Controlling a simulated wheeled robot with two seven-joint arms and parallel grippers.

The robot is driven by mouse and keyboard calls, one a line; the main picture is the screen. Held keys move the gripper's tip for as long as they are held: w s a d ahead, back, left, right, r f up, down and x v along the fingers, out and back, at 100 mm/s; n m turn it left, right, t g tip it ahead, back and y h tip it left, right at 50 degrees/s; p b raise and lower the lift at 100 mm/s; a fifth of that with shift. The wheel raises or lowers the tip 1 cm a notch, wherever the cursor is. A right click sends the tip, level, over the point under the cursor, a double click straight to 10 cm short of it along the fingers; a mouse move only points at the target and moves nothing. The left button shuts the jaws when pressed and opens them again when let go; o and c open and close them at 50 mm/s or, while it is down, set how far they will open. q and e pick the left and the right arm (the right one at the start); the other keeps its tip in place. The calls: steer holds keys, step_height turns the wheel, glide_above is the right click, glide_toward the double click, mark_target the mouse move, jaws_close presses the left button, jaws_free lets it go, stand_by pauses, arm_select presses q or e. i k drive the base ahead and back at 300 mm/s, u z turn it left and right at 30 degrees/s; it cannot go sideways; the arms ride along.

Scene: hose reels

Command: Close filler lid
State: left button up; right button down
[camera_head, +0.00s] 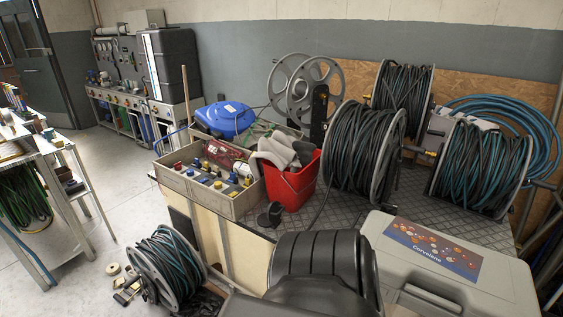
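A small black rounded part (270,215) sits at the near edge of the patterned metal bench top, just in front of the red bucket. It may be the filler lid, but it is too small and dark to tell for sure, or to tell whether it is open or closed. Neither of my grippers shows in the head view.
The red bucket (292,187) and a crate of fittings (208,203) stand behind and left of the black part. Hose reels (365,152) fill the back. A grey case (440,272) lies front right. A low hose reel (168,268) stands on the floor, lower left.

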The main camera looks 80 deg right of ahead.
mark_target(273, 210)
steer(key=z, duration=0.8)
steer(key=i, duration=0.95)
steer(key=z, duration=0.95)
